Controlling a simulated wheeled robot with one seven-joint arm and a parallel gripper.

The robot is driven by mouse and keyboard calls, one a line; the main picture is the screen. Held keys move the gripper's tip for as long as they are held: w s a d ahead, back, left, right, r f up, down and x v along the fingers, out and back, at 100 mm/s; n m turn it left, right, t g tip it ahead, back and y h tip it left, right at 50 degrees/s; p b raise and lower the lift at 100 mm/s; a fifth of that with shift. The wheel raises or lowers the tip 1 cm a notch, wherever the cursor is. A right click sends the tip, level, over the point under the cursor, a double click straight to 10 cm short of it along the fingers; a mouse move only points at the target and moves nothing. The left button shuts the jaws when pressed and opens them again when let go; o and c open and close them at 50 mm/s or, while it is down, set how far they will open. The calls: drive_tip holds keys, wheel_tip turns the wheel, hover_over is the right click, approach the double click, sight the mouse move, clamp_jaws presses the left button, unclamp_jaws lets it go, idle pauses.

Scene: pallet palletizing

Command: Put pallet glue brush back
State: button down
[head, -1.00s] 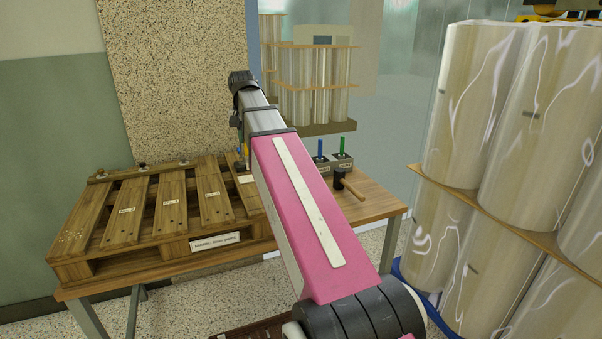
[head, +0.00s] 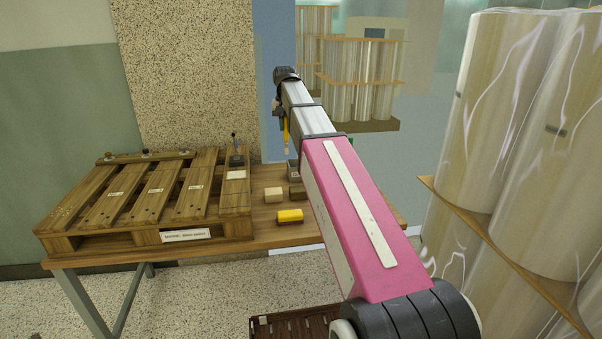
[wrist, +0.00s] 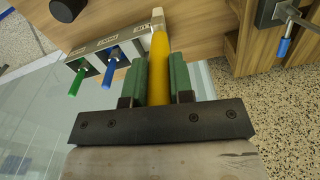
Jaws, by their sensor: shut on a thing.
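My gripper (wrist: 158,75) is shut on the yellow handle of the glue brush (wrist: 159,58); its green fingers press on both sides. The brush's pale tip reaches over the wooden table. In the head view the yellow brush (head: 285,130) hangs nearly upright from the arm's end, above the back of the table; the fingers are hard to make out there. In the wrist view a grey labelled holder (wrist: 106,42), with a blue-handled brush (wrist: 110,74) and a green-handled brush (wrist: 77,80) in it, is left of the held brush. The brush's end overlaps the holder's right end; contact is unclear.
A wooden pallet (head: 205,238) covers the table's left part, with a dark upright tool (head: 236,150) at its right. A yellow block (head: 289,216) and tan block (head: 273,194) lie right of the pallet. Wrapped rolls (head: 500,110) stand at the right. A black hammer head (wrist: 68,8) shows in the wrist view.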

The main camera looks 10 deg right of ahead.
drive_tip(key=w+a+f+n, duration=0.1)
drive_tip(key=w+a+f, duration=0.3)
drive_tip(key=w, duration=0.5)
drive_tip(key=w+d+f, duration=0.2)
drive_tip(key=d+f, duration=0.8)
drive_tip(key=shift+w+f, duration=0.25)
drive_tip(key=shift+d+f, duration=0.1)
drive_tip(key=c, duration=1)
unclamp_jaws()
wheel_tip(320, 180, up, 12)
drive_tip(key=shift+s, duration=0.2)
